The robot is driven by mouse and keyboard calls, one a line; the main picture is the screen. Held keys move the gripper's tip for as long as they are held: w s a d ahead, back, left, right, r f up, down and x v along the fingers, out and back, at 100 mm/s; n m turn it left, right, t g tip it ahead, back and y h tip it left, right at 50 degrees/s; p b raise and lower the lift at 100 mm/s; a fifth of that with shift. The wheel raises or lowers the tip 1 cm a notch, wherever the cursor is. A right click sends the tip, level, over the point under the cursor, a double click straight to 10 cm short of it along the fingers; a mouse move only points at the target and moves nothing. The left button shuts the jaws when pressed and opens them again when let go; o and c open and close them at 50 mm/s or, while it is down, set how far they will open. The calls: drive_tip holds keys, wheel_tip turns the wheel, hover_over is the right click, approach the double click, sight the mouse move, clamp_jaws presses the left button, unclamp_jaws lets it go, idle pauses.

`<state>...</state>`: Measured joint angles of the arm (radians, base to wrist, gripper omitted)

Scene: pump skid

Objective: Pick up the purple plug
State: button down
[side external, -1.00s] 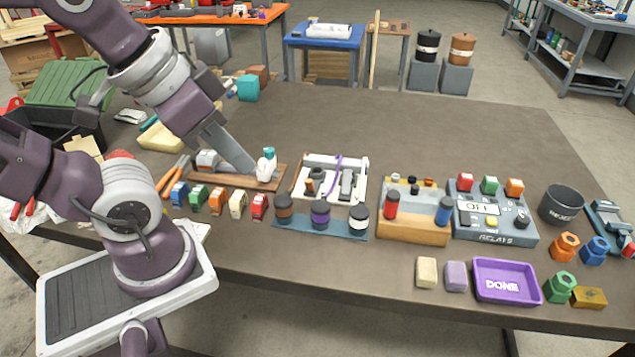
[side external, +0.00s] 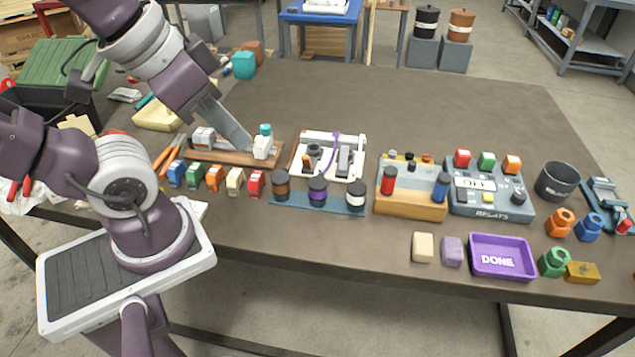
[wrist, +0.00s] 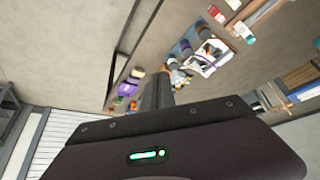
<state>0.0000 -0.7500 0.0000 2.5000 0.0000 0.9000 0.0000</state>
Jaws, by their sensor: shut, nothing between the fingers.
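The purple plug (side external: 318,190) is a short upright cylinder with a purple band and dark ends. It stands on a blue strip (side external: 270,204) between a brown-banded one and a white-banded one. My gripper (side external: 247,149) is shut and empty, to the left of the plug and apart from it. Its fingertips show beside a small white bottle with a teal cap (side external: 262,143); I cannot tell whether they touch. In the wrist view my shut fingers (wrist: 157,90) point toward the table, and the blue strip (wrist: 182,50) is small beyond them; the plug is too small to make out there.
A white tray (side external: 302,170) with a purple cord stands behind the strip. Small coloured blocks (side external: 213,178) line up at its left. A wooden block with red and blue cylinders (side external: 410,207) and a relay panel (side external: 480,208) stand right. A purple DONE tray (side external: 475,262) is at the front.

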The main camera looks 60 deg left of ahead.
idle(0.4)
drive_tip(key=c, duration=0.7)
unclamp_jaws()
drive_tip(key=shift+c, duration=0.2)
drive_tip(key=n+g, duration=0.5)
drive_tip(key=n, duration=0.2)
hover_over(318, 182)
drive_tip(key=f, duration=2)
drive_tip(key=shift+w+d+f, duration=0.15)
drive_tip(key=shift+w, duration=0.1)
drive_tip(key=shift+g, duration=0.3)
drive_tip(key=f, duration=0.8)
drive_tip(key=shift+s, duration=0.3)
